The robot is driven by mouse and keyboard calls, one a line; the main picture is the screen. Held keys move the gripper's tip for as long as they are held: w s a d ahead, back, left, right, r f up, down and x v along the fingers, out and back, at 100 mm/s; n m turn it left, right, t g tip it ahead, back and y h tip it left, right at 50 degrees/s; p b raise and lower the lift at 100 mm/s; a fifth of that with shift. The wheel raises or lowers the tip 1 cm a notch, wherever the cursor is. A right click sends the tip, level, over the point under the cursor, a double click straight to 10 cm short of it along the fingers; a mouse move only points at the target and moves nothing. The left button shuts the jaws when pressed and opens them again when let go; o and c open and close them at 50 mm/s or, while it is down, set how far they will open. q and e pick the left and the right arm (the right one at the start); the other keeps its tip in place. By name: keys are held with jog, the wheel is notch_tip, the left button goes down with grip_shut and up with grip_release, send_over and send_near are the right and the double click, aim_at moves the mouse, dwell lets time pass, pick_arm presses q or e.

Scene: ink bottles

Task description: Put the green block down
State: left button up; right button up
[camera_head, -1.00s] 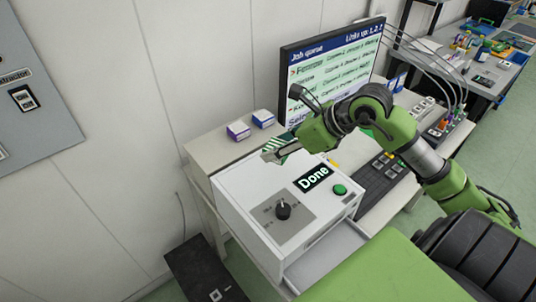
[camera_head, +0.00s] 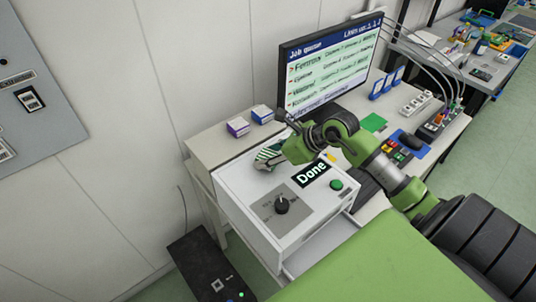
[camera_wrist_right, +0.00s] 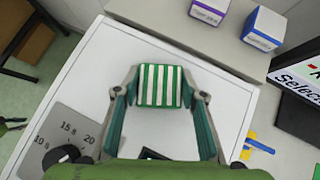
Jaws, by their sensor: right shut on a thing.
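The green block is striped green and white (camera_head: 269,154). It also shows in the right wrist view (camera_wrist_right: 159,86), between the two fingertips. My right gripper (camera_head: 275,150) is shut on it, one finger against each side, seen in the wrist view too (camera_wrist_right: 160,90). The block is over the back part of the white machine's top (camera_head: 241,180). I cannot tell whether it touches that surface. My left gripper is not in view.
The machine has a dial (camera_head: 281,206), a lit "Done" display (camera_head: 310,174) and a green button (camera_head: 336,184). Behind stand two small labelled boxes (camera_head: 238,127) (camera_head: 262,114). A monitor (camera_head: 333,66) is close to the right arm. The machine's top around the block is clear.

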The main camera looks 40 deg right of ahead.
jog(key=o, duration=0.7)
jog(key=shift+f, duration=0.15)
jog(key=o, duration=0.4)
jog(key=shift+o, duration=0.2)
jog(key=shift+r, duration=0.35)
jog(key=b+v, duration=0.2)
jog(key=v, duration=1)
jog(key=shift+f, duration=0.1)
